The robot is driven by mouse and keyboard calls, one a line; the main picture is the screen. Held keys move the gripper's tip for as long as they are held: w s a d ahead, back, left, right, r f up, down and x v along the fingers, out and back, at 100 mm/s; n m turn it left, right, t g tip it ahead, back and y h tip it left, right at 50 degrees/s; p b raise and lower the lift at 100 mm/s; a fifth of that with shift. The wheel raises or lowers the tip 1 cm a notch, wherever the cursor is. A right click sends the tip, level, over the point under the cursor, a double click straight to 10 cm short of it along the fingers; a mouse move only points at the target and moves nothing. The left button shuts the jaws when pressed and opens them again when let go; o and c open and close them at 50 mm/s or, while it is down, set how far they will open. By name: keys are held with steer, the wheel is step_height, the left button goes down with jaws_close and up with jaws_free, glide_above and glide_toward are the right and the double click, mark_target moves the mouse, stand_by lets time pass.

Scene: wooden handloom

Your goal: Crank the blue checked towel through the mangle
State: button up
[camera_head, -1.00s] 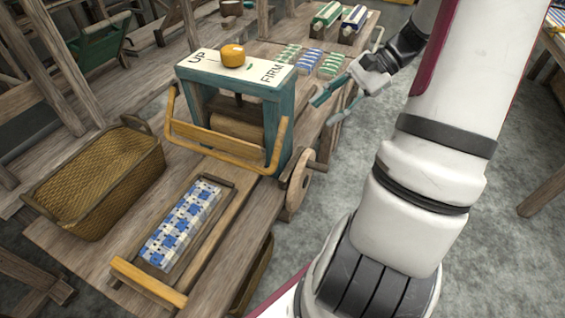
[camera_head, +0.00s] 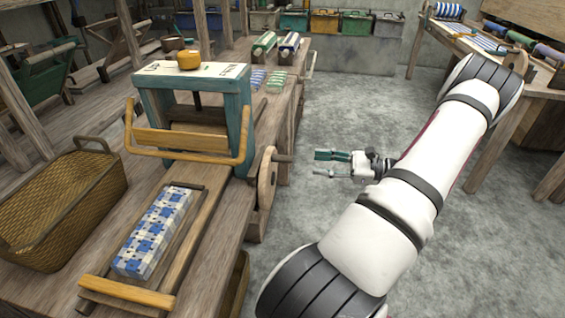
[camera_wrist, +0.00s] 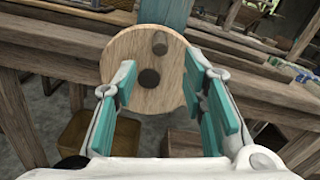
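The blue checked towel (camera_head: 155,233) lies folded in a wooden tray (camera_head: 196,208) on the bench, in front of the mangle. In the wrist view the wheel (camera_wrist: 130,65) and peg (camera_wrist: 159,43) show ahead between the open teal fingers.
A wicker basket (camera_head: 62,203) stands on the bench left of the towel. Green and blue cloths (camera_head: 277,80) lie behind the mangle. Another table (camera_head: 450,42) stands at the right. The floor (camera_head: 345,105) around my gripper is clear.

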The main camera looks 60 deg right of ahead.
mark_target(284, 159)
steer(key=x, duration=1.1)
steer(key=shift+w+b, duration=0.1)
steer(key=shift+b, duration=0.25)
jaws_close()
